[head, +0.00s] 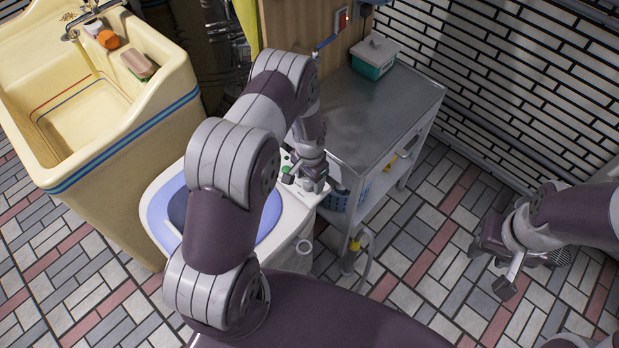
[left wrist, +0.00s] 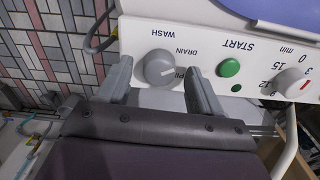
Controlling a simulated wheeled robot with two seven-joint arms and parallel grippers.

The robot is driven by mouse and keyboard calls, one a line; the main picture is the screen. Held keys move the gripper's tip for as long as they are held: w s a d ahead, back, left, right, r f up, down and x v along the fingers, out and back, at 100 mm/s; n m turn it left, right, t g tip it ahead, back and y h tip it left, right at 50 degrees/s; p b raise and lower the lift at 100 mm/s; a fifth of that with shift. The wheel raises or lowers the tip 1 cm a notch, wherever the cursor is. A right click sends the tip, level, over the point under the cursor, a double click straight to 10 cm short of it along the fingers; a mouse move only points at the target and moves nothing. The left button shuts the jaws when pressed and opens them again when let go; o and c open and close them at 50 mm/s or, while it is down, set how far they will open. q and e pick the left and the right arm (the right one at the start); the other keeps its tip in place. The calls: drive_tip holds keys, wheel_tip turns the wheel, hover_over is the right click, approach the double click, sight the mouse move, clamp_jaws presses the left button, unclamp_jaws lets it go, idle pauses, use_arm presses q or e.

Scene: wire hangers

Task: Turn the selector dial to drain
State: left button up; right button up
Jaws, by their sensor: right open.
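The selector dial (left wrist: 160,68) is a grey round knob on the white control panel (left wrist: 140,32) of the washing machine. WASH, DRAIN and a partly covered third label surround it, upside down in the left wrist view. A pale line on the dial seems to point towards the third label. My left gripper (left wrist: 160,88) is open, with one finger on each side of the dial and small gaps. In the head view my left gripper (head: 302,182) is over the panel and hides the dial. My right gripper (head: 497,268) is open and empty above the floor at right.
A green START button (left wrist: 229,68) and a timer knob (left wrist: 291,84) sit beside the dial. A metal trolley (head: 375,115) with a teal box (head: 373,62) stands close behind. A cream sink (head: 120,135) is at left. The tiled floor at right is clear.

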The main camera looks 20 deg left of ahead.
sight(309, 182)
use_arm(q)
wheel_tip(309, 182, up, 13)
drive_tip(key=shift+f, duration=0.15)
idle(0.4)
